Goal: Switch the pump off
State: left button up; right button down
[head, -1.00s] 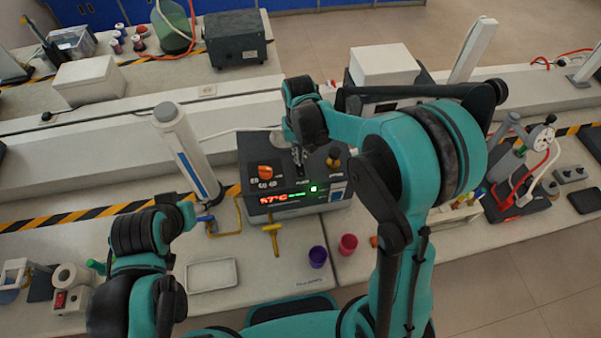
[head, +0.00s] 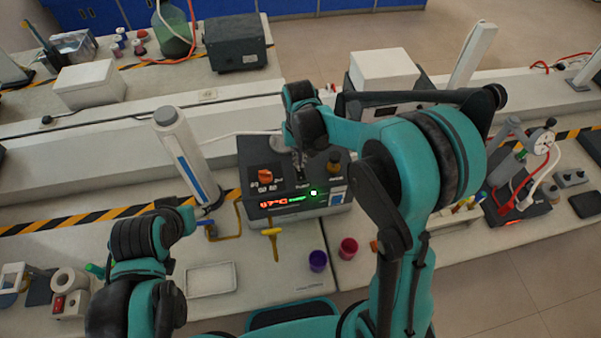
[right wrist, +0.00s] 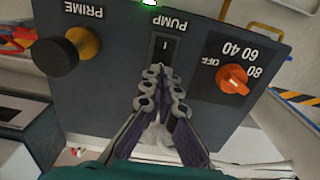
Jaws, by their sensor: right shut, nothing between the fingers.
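The dark control box (head: 250,152) stands on the bench, with a lit red temperature display and a green lamp (head: 313,193) on its front. In the right wrist view its top panel (right wrist: 110,75) appears upside down. The black pump switch (right wrist: 164,47), marked with a line, sits beside the PUMP label. My right gripper (right wrist: 160,76) is shut and empty, its fingertips at the near edge of the switch; I cannot tell whether they touch. In the head view the right gripper (head: 299,168) points down over the box. My left gripper (head: 172,207) is low at the left; its fingers are unclear.
An orange dial (right wrist: 233,78) and a black PRIME knob (right wrist: 56,56) flank the switch. A yellow tap handle (head: 272,235) is in front of the box. Purple (head: 318,261) and red (head: 348,248) cups and a white tray (head: 211,280) stand nearby.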

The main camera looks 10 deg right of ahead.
jog(key=shift+f+b, duration=0.9)
jog(key=shift+f, duration=0.15)
dwell(0.8)
jog(key=shift+r, duration=0.1)
jog(key=shift+r+p, duration=2.4)
jog(key=shift+r, duration=1.05)
jog(key=s+d+f+t+b, duration=0.3)
jog(key=s+f+b, duration=0.2)
jog(key=s+b, duration=0.3)
jog(key=s+d+f+t+b, duration=0.4)
jog(key=s+f+b, duration=0.2)
jog(key=b, duration=0.5)
jog(key=shift+s+b, duration=0.4)
jog(key=shift+s, duration=0.85)
jog(key=shift+r, duration=0.1)
